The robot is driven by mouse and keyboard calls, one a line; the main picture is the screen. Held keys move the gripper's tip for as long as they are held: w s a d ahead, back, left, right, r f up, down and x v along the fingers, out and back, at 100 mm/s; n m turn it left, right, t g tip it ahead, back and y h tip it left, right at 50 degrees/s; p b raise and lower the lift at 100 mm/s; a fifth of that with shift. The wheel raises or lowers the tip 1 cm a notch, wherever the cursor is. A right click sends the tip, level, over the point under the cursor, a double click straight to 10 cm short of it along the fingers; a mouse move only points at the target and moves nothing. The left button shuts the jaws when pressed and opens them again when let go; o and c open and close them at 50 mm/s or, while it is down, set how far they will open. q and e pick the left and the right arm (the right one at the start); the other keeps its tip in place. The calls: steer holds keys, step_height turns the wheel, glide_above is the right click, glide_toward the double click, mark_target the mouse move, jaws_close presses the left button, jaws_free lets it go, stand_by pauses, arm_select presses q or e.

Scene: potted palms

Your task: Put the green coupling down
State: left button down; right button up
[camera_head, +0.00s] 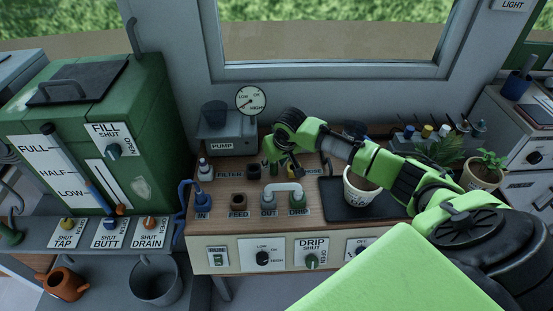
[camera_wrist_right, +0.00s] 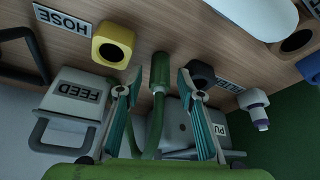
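The green coupling (camera_wrist_right: 159,72) shows in the right wrist view as a thick green end on a thinner green hose. Its end is at the wooden bench top, between a yellow ring and a dark ring; whether it touches the wood I cannot tell. My right gripper (camera_wrist_right: 158,80) has its fingers spread on either side of the coupling, with a visible gap on both sides. In the head view my right gripper (camera_head: 283,163) is over the back of the bench and partly hides this spot. My left gripper is not in view.
The yellow ring (camera_wrist_right: 113,44) is by the HOSE label, the dark ring (camera_wrist_right: 201,74) by the FILTER label. A white and purple bottle (camera_wrist_right: 255,107) stands near. A grey pipe (camera_head: 283,188) bridges OUT and DRIP. A white pot (camera_head: 358,190) stands on a black tray (camera_head: 333,211).

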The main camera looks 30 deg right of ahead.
steer(key=v, duration=1.2)
steer(key=shift+w+f, duration=0.1)
stand_by(1.0)
